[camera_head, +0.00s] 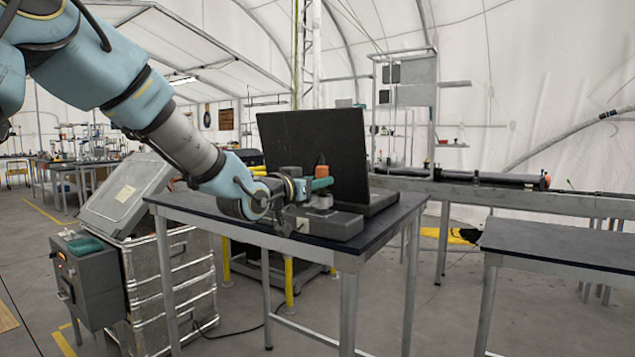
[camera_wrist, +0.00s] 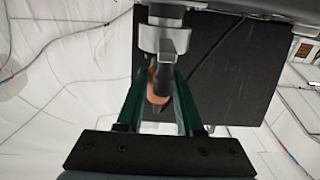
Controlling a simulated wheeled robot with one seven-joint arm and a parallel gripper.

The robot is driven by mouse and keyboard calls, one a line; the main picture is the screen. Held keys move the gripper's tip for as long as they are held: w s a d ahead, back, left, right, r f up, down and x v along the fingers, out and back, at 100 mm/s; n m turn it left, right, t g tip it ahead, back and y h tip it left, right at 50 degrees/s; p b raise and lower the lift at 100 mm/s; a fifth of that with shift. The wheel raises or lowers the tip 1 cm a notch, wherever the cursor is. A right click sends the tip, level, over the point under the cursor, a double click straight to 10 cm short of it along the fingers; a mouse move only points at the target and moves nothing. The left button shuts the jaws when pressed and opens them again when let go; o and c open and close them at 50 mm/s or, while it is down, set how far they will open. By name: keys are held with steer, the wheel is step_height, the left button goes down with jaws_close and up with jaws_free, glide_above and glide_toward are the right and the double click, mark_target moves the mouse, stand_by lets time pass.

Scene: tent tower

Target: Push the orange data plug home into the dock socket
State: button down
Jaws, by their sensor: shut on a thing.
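The orange data plug (camera_head: 321,171) is between the green fingers of my gripper (camera_head: 320,184), above the right part of the grey dock (camera_head: 335,224) on the dark table. In the wrist view my gripper (camera_wrist: 157,97) has one finger on each side of the orange plug body (camera_wrist: 157,93). A grey metal piece, seemingly the socket (camera_wrist: 164,40), lies in line beyond the plug. The plug's front end looks close to it or in it; I cannot tell how deep. The fingers hide part of the plug.
An open dark laptop (camera_head: 315,140) stands right behind the dock. The table (camera_head: 377,233) is clear at its front right. A grey case (camera_head: 125,198) with a tilted lid stands left. Another table (camera_head: 560,245) stands right, across a gap.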

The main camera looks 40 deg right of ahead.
steer(key=shift+f+b, duration=0.75)
steer(key=shift+f, duration=0.15)
steer(key=shift+c, duration=2.3)
jaws_free()
steer(key=shift+a, duration=0.1)
steer(key=b+v, duration=0.2)
steer(key=v, duration=0.8)
steer(key=shift+a, duration=0.3)
